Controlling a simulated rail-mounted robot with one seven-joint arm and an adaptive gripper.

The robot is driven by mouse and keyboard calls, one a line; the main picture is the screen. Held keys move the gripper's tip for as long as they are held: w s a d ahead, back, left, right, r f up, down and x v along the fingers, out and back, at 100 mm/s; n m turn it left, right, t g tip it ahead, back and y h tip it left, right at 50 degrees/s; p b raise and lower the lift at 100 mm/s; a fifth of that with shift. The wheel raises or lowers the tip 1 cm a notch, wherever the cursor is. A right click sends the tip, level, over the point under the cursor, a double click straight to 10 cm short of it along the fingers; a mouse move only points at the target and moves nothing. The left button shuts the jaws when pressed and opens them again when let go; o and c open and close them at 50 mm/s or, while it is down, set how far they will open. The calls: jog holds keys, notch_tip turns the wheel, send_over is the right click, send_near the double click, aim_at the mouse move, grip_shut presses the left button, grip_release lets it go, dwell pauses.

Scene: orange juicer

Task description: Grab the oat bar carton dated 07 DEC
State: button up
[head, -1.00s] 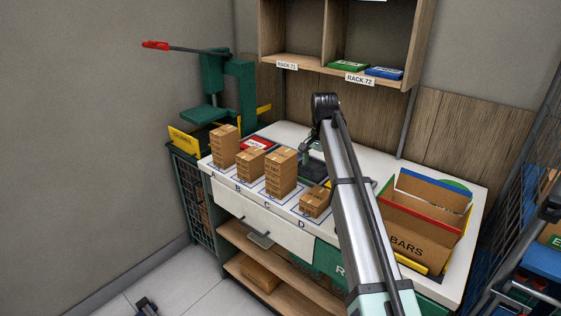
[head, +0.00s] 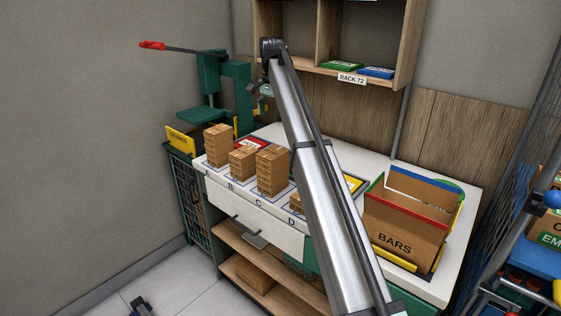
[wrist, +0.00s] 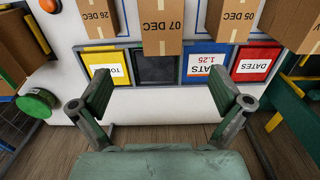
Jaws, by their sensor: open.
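The open BARS box (head: 395,243) stands at the counter's right. A green press (head: 236,88) with a red-tipped lever is at the back left. The shelf (head: 340,70) hangs above the back. A further carton stack (head: 217,147) stands at the left end.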

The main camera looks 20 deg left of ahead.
aim_at(273, 152)
notch_tip(273, 152, down, 16)
jog(key=p, duration=0.4)
jog(key=shift+a, duration=0.1)
jog(key=c, duration=1.2)
